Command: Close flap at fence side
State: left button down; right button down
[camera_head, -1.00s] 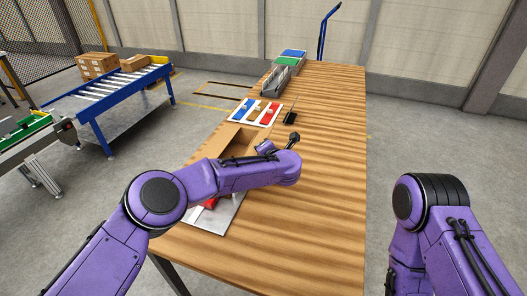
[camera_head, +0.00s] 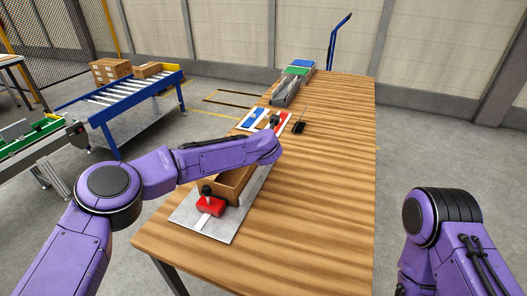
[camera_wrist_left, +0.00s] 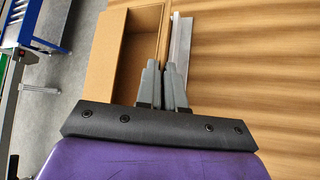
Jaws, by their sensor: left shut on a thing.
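An open cardboard box (camera_head: 238,182) sits on a grey metal plate (camera_head: 230,222), half hidden behind my left arm in the head view. A red clamp-like block (camera_head: 211,205) sits at the plate's near end. In the left wrist view the box (camera_wrist_left: 106,60) is open, and its inside shows as a bare brown hollow. A thin cardboard flap (camera_wrist_left: 165,30) stands along its right wall. My left gripper (camera_wrist_left: 163,68) is shut on this flap, its grey fingers close together. My left forearm hides the gripper in the head view. My right gripper is out of view.
A white tray (camera_head: 245,127) with blue, tan and red parts lies beyond the box. A small black item (camera_head: 299,127) and grey bins (camera_head: 285,92) stand farther along the wooden table (camera_head: 320,180). The right of the table is clear. A roller conveyor (camera_head: 140,88) with cartons and a mesh fence (camera_head: 50,30) are at left.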

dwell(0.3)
pick_arm(q)
jog(key=c, duration=1.3)
grip_release()
jog(key=shift+s+r, duration=0.1)
jog(key=b+v, duration=0.2)
jog(key=v, duration=0.8)
jog(key=shift+s+r, duration=0.1)
